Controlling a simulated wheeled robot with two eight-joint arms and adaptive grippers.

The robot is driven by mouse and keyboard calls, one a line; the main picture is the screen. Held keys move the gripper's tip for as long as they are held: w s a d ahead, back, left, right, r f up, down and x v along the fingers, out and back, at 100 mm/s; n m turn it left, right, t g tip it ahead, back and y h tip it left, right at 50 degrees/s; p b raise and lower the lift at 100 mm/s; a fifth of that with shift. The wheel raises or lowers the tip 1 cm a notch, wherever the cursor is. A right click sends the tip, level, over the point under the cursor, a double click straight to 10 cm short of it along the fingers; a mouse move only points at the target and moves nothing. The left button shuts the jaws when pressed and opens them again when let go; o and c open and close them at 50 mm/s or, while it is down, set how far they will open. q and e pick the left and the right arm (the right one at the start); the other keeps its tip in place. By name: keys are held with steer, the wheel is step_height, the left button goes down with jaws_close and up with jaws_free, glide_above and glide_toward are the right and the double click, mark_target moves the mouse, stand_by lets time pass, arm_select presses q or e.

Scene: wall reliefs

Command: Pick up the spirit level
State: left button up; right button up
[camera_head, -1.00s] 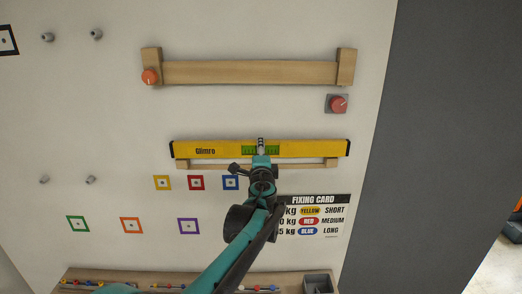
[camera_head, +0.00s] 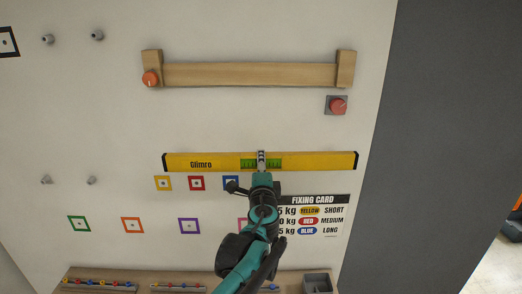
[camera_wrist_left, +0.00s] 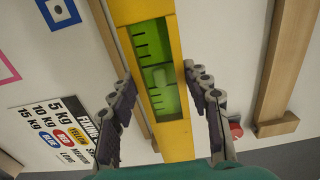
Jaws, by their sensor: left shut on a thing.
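The yellow spirit level (camera_head: 310,161) is held roughly level in front of the white wall, its green vial window in the middle and dark caps at its ends. My left gripper (camera_head: 262,160) is shut on it at the vial window. In the left wrist view the level (camera_wrist_left: 177,140) runs between the two finger pads of the gripper (camera_wrist_left: 162,100). The level covers the lower wooden ledge in the head view. My right gripper is not in view.
A wooden rail (camera_head: 250,73) with end blocks and an orange knob (camera_head: 150,79) is above. A red button (camera_head: 338,105) sits below its right end. Coloured square markers, grey pegs and a fixing card (camera_head: 314,216) are on the wall. A wooden shelf (camera_head: 145,276) with small parts and a grey box (camera_head: 318,283) are below.

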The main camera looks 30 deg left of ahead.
arm_select(q)
steer(key=shift+p+v, duration=0.7)
steer(key=shift+v, duration=2.05)
